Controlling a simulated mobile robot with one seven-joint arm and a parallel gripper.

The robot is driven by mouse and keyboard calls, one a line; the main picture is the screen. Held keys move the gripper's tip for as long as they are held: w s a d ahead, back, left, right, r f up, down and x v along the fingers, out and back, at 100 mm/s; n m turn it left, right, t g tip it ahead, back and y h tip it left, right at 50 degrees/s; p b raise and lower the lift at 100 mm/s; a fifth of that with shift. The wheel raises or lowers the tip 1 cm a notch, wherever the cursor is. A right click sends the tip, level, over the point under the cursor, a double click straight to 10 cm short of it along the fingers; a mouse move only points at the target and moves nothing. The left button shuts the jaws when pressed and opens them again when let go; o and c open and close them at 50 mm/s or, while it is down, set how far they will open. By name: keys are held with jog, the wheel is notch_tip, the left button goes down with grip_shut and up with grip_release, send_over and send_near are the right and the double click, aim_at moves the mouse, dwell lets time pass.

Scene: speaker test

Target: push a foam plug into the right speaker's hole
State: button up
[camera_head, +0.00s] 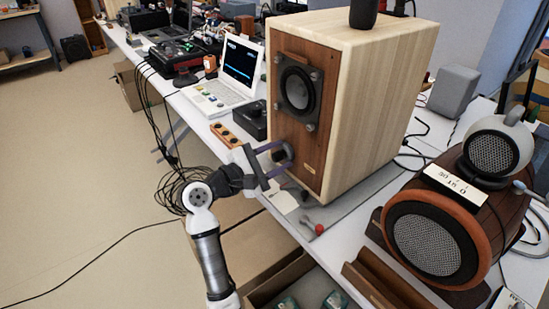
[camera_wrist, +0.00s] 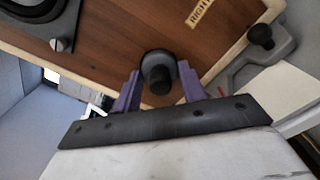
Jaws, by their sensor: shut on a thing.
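The right speaker (camera_head: 353,100) is a large pale-wood box with a brown front, a driver at the top and a small label low down. In the wrist view its front (camera_wrist: 115,45) fills the top, with a label reading "RIGHT" (camera_wrist: 201,12). My gripper (camera_head: 287,157) is at the lower front of the speaker. Its purple fingers (camera_wrist: 160,88) are shut on a dark round foam plug (camera_wrist: 157,76), which faces the wooden front. The hole is hidden behind the plug, and I cannot tell whether the plug touches or enters it.
A second dark plug (camera_wrist: 261,36) sits on a grey piece beside the speaker. A red-ended tool (camera_head: 319,229) lies near the bench edge. A white laptop (camera_head: 225,85) stands left of the speaker, and a round wooden speaker (camera_head: 477,225) stands right. Black cables (camera_head: 170,150) hang off the bench.

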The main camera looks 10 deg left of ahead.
jog(key=o, duration=1.2)
